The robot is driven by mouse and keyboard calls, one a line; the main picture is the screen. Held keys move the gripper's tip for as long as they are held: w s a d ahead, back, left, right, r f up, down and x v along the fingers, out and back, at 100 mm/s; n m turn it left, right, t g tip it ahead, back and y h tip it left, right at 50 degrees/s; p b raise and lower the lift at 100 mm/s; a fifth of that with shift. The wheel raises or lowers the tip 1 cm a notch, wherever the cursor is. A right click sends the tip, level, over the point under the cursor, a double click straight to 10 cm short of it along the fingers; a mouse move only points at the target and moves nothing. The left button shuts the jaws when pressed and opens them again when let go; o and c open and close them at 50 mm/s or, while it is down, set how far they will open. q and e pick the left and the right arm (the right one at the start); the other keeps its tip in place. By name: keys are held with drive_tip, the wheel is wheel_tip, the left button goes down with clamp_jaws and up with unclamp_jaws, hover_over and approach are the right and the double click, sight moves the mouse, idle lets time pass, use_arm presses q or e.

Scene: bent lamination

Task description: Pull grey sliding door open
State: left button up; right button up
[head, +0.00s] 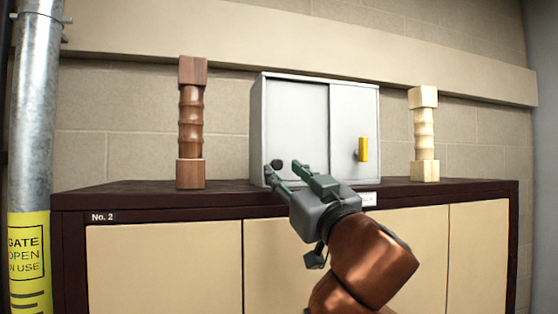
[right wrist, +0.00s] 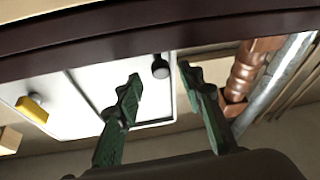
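A light grey cabinet (head: 319,76) stands on the dark sideboard top. Its left grey door (head: 298,120) has a round dark knob (head: 277,165) low near its left edge. Its right door (head: 345,115) carries a yellow bar handle (head: 363,149). My right gripper (head: 285,170) is open, its green fingers pointing at the knob from the lower right. In the right wrist view, the knob (right wrist: 160,67) shows between and just beyond the spread fingertips (right wrist: 159,77); contact cannot be told. My left gripper is in neither view.
A dark turned wooden post (head: 191,125) stands left of the cabinet and a pale one (head: 424,135) stands right. The sideboard top (head: 130,193) is bare between posts and cabinet. A metal pipe (head: 37,110) with a yellow sign rises at far left.

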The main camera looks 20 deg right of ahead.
drive_tip(key=shift+p+x, duration=0.35)
drive_tip(key=shift+x, duration=0.8)
drive_tip(key=shift+a, duration=0.1)
clamp_jaws()
